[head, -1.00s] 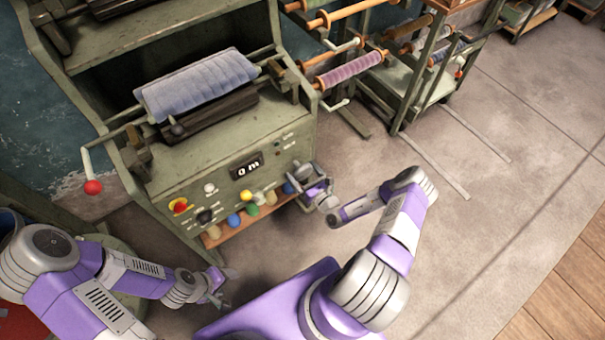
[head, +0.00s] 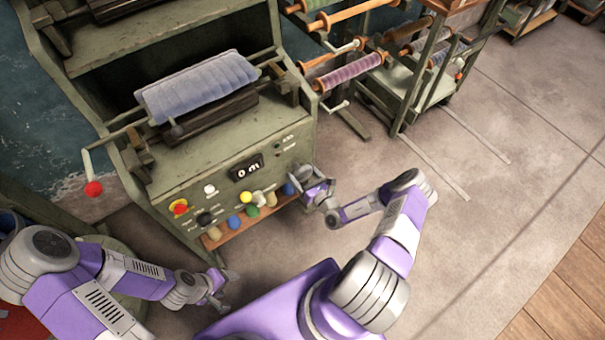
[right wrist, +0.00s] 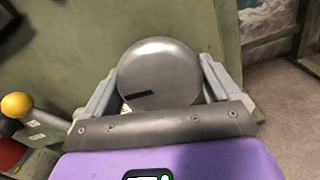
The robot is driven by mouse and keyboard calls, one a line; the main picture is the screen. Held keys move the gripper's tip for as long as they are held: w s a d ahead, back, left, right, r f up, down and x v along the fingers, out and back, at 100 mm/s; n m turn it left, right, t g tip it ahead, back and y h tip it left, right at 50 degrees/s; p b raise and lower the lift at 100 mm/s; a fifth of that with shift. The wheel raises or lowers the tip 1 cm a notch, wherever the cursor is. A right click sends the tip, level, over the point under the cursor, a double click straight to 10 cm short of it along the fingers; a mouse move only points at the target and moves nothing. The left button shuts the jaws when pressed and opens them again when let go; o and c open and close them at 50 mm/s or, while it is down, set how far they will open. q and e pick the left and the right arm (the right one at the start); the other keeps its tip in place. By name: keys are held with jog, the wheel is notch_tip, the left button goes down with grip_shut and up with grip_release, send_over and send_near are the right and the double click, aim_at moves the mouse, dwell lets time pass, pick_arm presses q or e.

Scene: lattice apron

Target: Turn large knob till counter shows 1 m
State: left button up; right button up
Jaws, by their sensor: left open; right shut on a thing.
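The large knob (right wrist: 160,72) is a round grey metal disc with a dark slot mark near its lower left, seen between the fingers in the right wrist view. My right gripper (right wrist: 158,85) is shut on it, one finger at each side. In the head view my right gripper (head: 303,176) covers most of the knob at the panel's right end. The counter (head: 246,168) is a small dark display on the green panel and reads "0 m". My left gripper (head: 222,288) is open and empty, low in front of the machine.
The panel also carries a red-and-yellow button (head: 179,207), a white button (head: 210,190) and a yellow knob (head: 246,198). Below is a shelf (head: 250,225) with several coloured spools. A blue fabric roll (head: 195,87) lies above.

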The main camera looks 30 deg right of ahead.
jog(key=m, duration=0.3)
jog(key=shift+p, duration=0.3)
jog(key=m, duration=0.4)
jog(key=shift+a, duration=0.1)
jog(key=m, duration=0.6)
jog(key=shift+r+m, duration=0.1)
jog(key=shift+m, duration=0.3)
jog(key=o, duration=0.8)
jog(key=shift+c, duration=0.2)
jog(key=shift+s, duration=0.15)
jog(key=s+p, duration=0.2)
jog(key=s, duration=0.5)
jog(key=shift+s+d, duration=0.2)
jog(key=shift+d, duration=0.05)
